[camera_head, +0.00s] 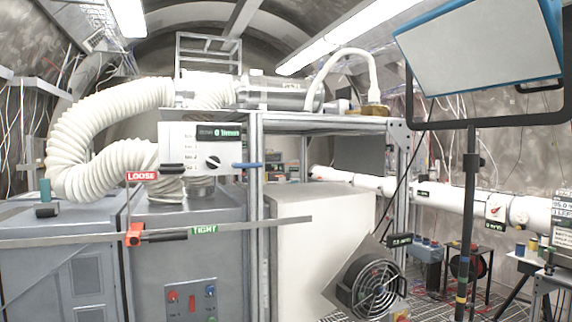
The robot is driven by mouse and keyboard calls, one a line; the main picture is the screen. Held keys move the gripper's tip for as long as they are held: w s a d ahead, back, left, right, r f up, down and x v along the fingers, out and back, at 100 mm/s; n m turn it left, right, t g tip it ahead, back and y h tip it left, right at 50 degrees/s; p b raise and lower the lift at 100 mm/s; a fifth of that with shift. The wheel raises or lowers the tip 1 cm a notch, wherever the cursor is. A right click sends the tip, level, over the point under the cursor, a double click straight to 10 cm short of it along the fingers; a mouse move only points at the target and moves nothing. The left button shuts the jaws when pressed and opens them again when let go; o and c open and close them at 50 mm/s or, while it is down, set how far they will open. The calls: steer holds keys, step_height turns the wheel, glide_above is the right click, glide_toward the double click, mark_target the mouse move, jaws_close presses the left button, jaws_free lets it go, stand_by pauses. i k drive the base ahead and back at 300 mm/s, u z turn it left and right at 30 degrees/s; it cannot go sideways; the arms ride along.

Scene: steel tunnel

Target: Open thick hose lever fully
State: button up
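The thick white corrugated hose (78,137) arches from the top of the rack and curves down at the left onto the grey cabinet. A lever with an orange hub (135,235) and a black handle (166,237) sits on a long grey bar in front of the cabinet. The handle points right, about level, toward the green TIGHT label (204,230). The red LOOSE label (142,176) is above the hub. The lever looks turned to the TIGHT side. My gripper is not in view.
The long grey bar (275,223) crosses in front of the grey cabinets (60,270). A white control box (200,147) with a black knob and a blue handle (247,165) stands above. A fan (370,287) is at the lower middle. A blue-framed lamp (480,52) stands right.

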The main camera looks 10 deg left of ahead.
mark_target(234, 164)
steer(key=u, duration=0.25)
steer(key=i, duration=1.05)
steer(key=u, duration=0.6)
steer(key=k, duration=0.95)
steer(key=u, duration=0.2)
steer(key=i, duration=0.95)
steer(key=z, duration=0.05)
